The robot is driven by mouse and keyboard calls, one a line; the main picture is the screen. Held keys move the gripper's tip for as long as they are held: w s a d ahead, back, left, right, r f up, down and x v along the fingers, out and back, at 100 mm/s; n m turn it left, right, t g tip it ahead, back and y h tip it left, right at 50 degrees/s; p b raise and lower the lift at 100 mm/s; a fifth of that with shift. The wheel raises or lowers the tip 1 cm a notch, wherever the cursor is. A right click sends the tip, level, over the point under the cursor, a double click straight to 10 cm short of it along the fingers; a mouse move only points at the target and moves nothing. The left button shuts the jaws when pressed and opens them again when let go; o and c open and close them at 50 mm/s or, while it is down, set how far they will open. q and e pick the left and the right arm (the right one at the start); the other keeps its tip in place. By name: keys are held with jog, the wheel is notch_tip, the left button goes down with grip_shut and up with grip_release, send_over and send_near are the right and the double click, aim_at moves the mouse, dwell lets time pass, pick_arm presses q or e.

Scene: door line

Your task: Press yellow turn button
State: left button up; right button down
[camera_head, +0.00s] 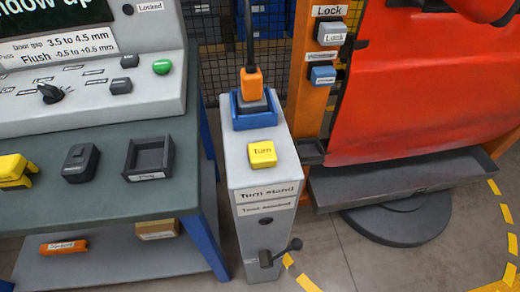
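The yellow button (262,154) marked "Turn" sits on the sloped top of a grey pedestal (244,177) labelled "Turn stand", in the middle of the head view. It is fully visible and nothing touches it. Neither of my grippers shows in this view.
Behind the button stands a blue holder (252,121) with an orange-and-black device (251,82) in it. A lever (282,252) sticks out low on the pedestal. A workbench (107,200) is at left. A red door (425,85) on an orange frame is at right.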

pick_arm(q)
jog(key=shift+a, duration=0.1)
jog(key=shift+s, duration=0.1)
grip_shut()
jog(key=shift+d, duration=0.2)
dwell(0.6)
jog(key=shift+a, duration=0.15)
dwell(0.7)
